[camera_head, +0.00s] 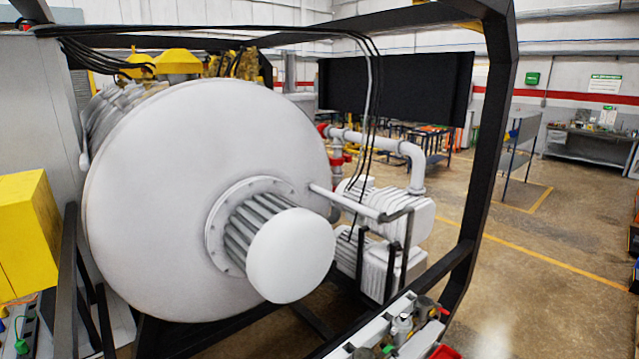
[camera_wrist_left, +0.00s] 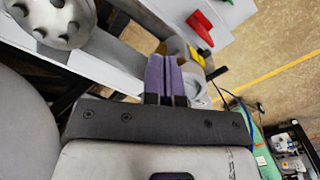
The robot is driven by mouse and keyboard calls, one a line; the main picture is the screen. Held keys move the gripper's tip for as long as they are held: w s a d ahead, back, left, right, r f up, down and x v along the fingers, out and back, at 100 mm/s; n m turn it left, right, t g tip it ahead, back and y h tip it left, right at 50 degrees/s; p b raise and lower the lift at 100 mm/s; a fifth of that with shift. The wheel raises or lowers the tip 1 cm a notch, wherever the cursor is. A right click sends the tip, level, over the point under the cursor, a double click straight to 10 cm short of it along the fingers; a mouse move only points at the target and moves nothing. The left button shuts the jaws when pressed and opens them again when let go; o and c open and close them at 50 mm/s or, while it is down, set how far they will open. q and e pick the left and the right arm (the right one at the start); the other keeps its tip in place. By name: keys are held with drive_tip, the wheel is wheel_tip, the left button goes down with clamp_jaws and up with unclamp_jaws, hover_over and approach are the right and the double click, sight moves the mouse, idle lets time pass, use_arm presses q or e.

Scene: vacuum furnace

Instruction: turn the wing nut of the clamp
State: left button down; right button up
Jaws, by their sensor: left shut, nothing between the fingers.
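My left gripper (camera_wrist_left: 167,62) shows in the left wrist view with its purple fingers side by side, shut and empty. Just behind and right of the fingers is a partly hidden pale rounded fitting (camera_wrist_left: 203,92). I cannot tell whether it belongs to the clamp, and I cannot make out the wing nut. I cannot tell whether the fingers touch anything. In the head view, small metal fittings (camera_head: 400,325) sit on a pale rail at the bottom, right of centre. Neither gripper shows in the head view.
The white vacuum furnace (camera_head: 150,190) fills the left of the head view inside a dark frame (camera_head: 487,130). White pumps (camera_head: 385,265) stand right of it. In the wrist view, a round metal flange (camera_wrist_left: 62,18) and a red part (camera_wrist_left: 200,28) lie near the fingers. Open floor (camera_head: 540,270) lies right.

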use_arm(q)
drive_tip(key=shift+f, duration=0.35)
drive_tip(key=shift+f+b, duration=0.45)
drive_tip(key=shift+f, duration=0.25)
idle(0.4)
drive_tip(key=shift+r, duration=0.1)
drive_tip(key=shift+r+p, duration=0.75)
drive_tip(key=shift+p, duration=0.25)
wheel_tip(320, 180, up, 4)
drive_tip(key=p, duration=0.5)
drive_tip(key=shift+r, duration=0.1)
wheel_tip(320, 180, up, 2)
drive_tip(key=p, duration=0.2)
drive_tip(key=shift+p, duration=0.35)
